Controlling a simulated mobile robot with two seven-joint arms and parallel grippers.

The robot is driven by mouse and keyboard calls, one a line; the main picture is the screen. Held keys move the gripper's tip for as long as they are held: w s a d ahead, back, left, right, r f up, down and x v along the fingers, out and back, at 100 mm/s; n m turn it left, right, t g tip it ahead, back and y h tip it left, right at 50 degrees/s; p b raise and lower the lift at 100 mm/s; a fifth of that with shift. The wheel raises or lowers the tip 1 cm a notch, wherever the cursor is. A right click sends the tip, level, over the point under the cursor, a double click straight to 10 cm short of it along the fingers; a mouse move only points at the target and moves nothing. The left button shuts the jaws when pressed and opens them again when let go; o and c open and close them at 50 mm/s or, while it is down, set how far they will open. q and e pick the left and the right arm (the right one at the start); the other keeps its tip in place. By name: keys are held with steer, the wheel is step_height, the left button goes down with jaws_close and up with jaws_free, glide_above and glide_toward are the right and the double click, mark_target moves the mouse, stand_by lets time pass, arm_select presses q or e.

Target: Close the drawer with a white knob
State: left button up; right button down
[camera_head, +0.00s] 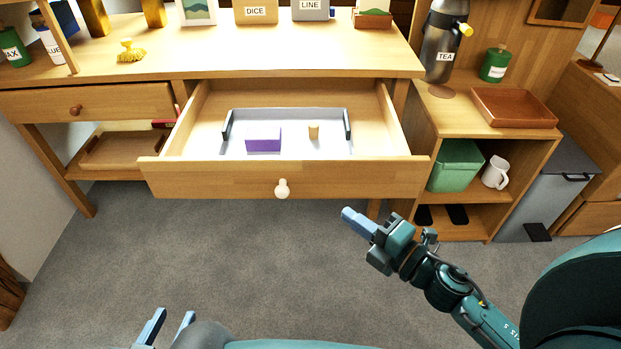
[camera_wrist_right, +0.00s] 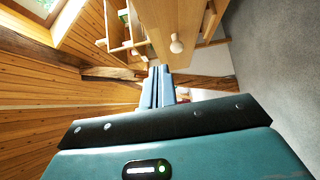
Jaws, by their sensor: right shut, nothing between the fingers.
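The drawer with a white knob is pulled out from the desk; its front panel (camera_head: 225,181) faces me. The white knob (camera_head: 282,189) sits at the middle of that panel and also shows in the right wrist view (camera_wrist_right: 176,43). Inside lie a tray (camera_head: 300,110), a purple block (camera_head: 263,142) and a small tan piece (camera_head: 313,131). My right gripper (camera_head: 348,213) is shut and empty, in front of and below the drawer's right half, apart from the knob. Its fingers (camera_wrist_right: 160,86) show in the wrist view. My left gripper (camera_head: 170,328) is open and empty at the bottom edge, far from the drawer.
A closed drawer with a brown knob (camera_head: 76,109) is at the left. A shelf unit at the right holds a green bin (camera_head: 456,165), a white mug (camera_head: 496,172) and a brown tray (camera_head: 513,107). The carpet (camera_head: 240,260) before the drawer is clear.

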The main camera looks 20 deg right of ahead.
glide_toward(306, 170)
steer(key=w+a, duration=0.1)
steer(key=a, duration=0.3)
steer(key=shift+w+d, duration=0.25)
steer(key=shift+w, duration=0.8)
steer(key=shift+w+d, duration=0.25)
steer(key=shift+w, duration=0.8)
arm_select(q)
steer(key=shift+s+r, duration=0.1)
steer(key=shift+r, duration=0.1)
steer(key=shift+r, duration=0.1)
arm_select(e)
steer(key=shift+w+d, duration=0.1)
steer(key=shift+w, duration=0.05)
